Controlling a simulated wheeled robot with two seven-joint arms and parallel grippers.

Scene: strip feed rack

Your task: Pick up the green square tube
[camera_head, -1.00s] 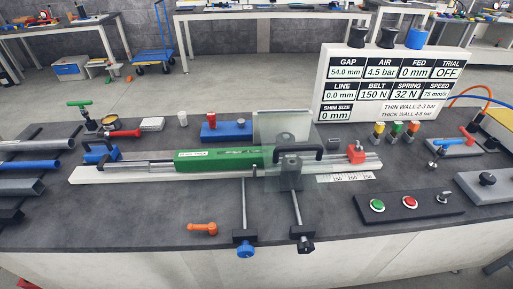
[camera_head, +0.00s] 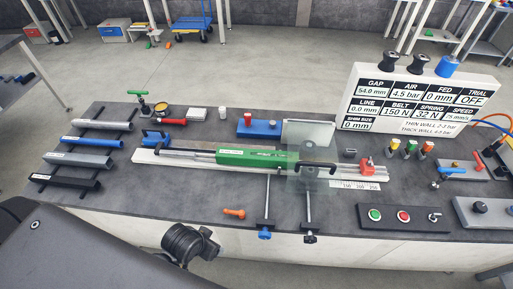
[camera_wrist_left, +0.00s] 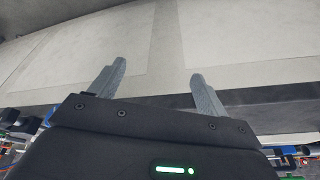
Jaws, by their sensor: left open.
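A long green square-section piece (camera_head: 250,157) with a white label lies along the white rail on the bench, its right end by a clear upright plate (camera_head: 315,176). I cannot tell whether it is a loose tube or part of the feeder. My left arm enters at the lower left of the head view, in front of the bench and apart from the green piece; its fingertips do not show there. In the left wrist view my left gripper (camera_wrist_left: 158,70) is open, with nothing between its fingers and a pale panel beyond. My right gripper is not in view.
A rack at the left holds several tubes, including a blue one (camera_head: 92,142) and a grey one (camera_head: 80,159); none there looks green. An orange handle (camera_head: 234,213) lies near the front edge. A button box (camera_head: 404,218) and sign board (camera_head: 420,100) stand at the right.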

